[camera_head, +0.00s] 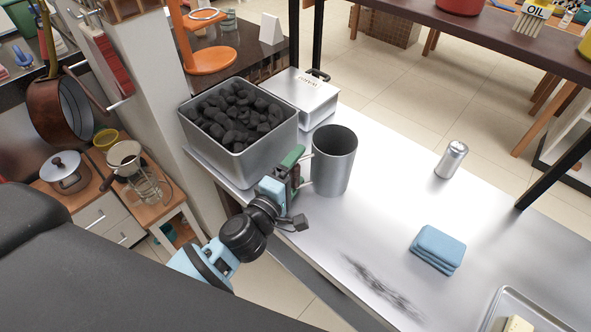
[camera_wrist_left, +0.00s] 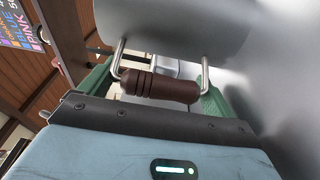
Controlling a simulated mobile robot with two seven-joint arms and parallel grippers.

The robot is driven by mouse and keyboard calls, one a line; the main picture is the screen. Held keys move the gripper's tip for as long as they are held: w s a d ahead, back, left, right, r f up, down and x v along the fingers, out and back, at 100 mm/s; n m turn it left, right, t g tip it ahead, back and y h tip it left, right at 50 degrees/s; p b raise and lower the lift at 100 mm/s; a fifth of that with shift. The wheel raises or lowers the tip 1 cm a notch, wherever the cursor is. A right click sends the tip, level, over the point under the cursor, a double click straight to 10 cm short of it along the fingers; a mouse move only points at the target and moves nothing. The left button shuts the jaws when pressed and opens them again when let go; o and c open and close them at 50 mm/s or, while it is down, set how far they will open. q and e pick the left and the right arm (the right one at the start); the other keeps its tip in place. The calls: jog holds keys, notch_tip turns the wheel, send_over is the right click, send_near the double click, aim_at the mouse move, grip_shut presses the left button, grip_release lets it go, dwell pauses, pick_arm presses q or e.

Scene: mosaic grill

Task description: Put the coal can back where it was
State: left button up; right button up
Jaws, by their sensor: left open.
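The coal can (camera_head: 334,165) is a grey metal cylinder, open at the top. It stands upright on the steel table, just right of the coal bin (camera_head: 240,155). In the left wrist view the can's wall (camera_wrist_left: 180,25) fills the top, with its brown handle (camera_wrist_left: 160,87) on two metal rods. My left gripper (camera_head: 296,172) is at the handle side of the can. Its green fingers are open, one near each end of the handle; contact cannot be told. The inside of the can looks empty. My right gripper is not in view.
The coal bin is full of black coal. A closed metal box (camera_head: 302,95) stands behind the can. A small tin (camera_head: 452,160), folded blue cloths (camera_head: 438,249) and a tray (camera_head: 497,312) are to the right. The table between has a dark smudge (camera_head: 383,287) but free room.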

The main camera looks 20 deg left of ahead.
pick_arm(q)
jog(key=shift+r, duration=0.1)
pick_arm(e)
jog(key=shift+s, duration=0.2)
pick_arm(q)
jog(key=shift+s+r, duration=0.1)
jog(key=shift+s, duration=0.05)
jog(key=v, duration=1)
jog(key=shift+b, duration=0.4)
jog(key=shift+v, duration=0.9)
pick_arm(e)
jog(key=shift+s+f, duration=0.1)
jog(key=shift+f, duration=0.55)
